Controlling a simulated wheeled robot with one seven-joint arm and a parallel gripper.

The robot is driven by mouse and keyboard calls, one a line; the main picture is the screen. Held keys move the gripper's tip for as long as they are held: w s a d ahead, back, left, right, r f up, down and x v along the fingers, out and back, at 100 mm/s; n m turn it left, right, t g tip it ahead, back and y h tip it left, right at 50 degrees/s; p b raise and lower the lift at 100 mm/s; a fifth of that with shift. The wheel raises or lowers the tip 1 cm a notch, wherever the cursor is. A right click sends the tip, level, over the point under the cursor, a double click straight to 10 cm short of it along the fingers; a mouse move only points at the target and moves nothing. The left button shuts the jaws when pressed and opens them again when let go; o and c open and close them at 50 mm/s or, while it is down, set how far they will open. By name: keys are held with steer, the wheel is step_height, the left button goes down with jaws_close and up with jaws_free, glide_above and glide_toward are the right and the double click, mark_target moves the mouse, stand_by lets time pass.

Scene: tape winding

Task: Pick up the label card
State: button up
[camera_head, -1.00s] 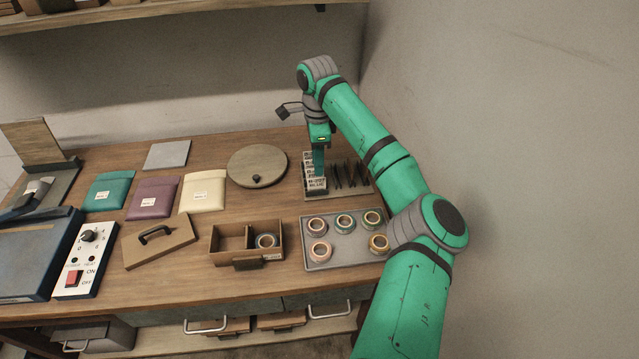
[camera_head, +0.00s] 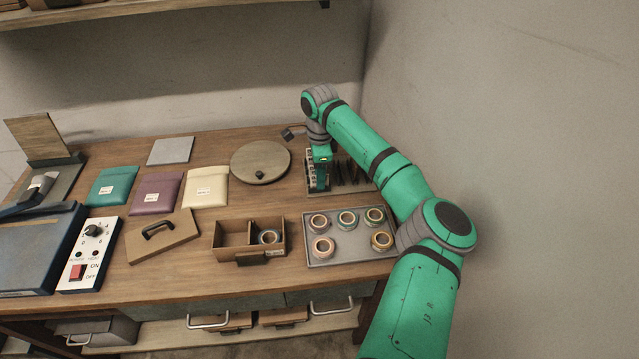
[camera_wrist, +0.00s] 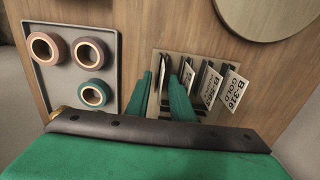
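The label cards stand in a slotted rack (camera_head: 350,190) at the back right of the table. In the wrist view, several white cards with dark print show, among them a card reading B-316 GOLD (camera_wrist: 231,92) at the right end. My gripper (camera_wrist: 164,73) points down into the left part of the rack. Its two green fingers are apart, with a gap between them. A narrow edge of a card or slot shows between the fingertips; I cannot tell whether they touch it. In the head view my gripper (camera_head: 319,180) hides part of the cards.
A grey tray (camera_head: 332,259) with several tape rolls lies just in front of the rack. A divided wooden box (camera_head: 222,241) holds one roll. The wall is close on the right.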

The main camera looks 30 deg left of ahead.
jaws_close()
steer(key=shift+a+r, duration=0.1)
steer(key=shift+r, duration=0.05)
